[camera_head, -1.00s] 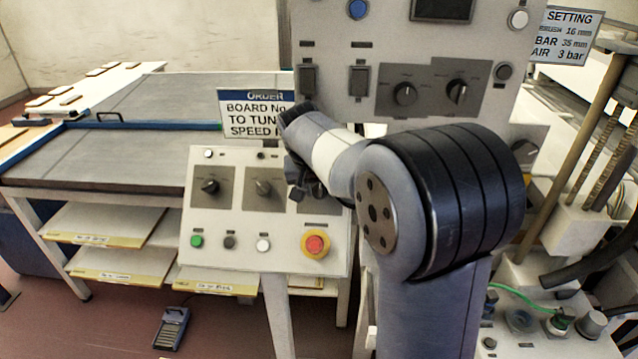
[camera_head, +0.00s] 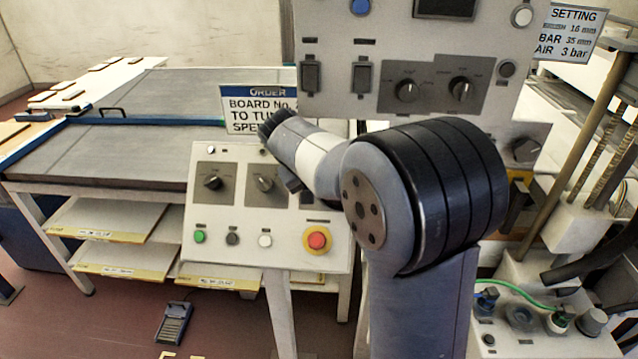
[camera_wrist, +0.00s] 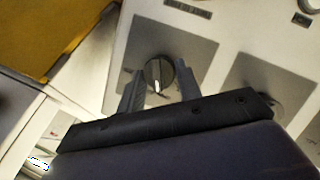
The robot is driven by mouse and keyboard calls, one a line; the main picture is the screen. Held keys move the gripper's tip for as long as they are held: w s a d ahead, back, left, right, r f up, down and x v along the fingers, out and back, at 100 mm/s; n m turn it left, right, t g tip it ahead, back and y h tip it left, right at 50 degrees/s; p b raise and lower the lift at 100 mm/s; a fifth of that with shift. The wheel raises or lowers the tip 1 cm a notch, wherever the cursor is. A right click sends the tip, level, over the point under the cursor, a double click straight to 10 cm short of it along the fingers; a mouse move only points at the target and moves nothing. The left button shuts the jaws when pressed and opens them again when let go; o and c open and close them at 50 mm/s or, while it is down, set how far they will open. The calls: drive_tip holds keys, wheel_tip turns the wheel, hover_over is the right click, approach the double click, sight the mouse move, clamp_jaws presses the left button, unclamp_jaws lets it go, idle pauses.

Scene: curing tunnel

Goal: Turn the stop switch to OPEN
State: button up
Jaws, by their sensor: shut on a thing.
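In the wrist view, the fingers of my gripper (camera_wrist: 160,88) stand on either side of a round dark knob, which I take as the stop switch (camera_wrist: 158,70). It sits on a grey plate on the pale panel. Its light pointer line runs nearly up and down in this picture. The lettering around it is too blurred to read. In the head view, my arm hides this switch and the fingertips, at the right part of the sloping control panel (camera_head: 206,253).
The panel also carries a left knob (camera_head: 213,183), a middle knob (camera_head: 264,183), a green button (camera_head: 200,236) and a red emergency stop (camera_head: 317,239). A taller panel (camera_head: 440,125) stands behind my arm. An order sign (camera_head: 245,105) is behind the sloping panel.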

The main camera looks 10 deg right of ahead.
drive_tip(key=o, duration=1)
drive_tip(key=shift+c, duration=0.2)
drive_tip(key=v, duration=1)
drive_tip(key=shift+r+b, duration=0.35)
drive_tip(key=shift+b, duration=0.1)
drive_tip(key=shift+s+a, duration=0.1)
drive_tip(key=p+x, duration=0.1)
drive_tip(key=x, duration=0.9)
drive_tip(key=shift+f, duration=0.35)
drive_tip(key=shift+r, duration=0.1)
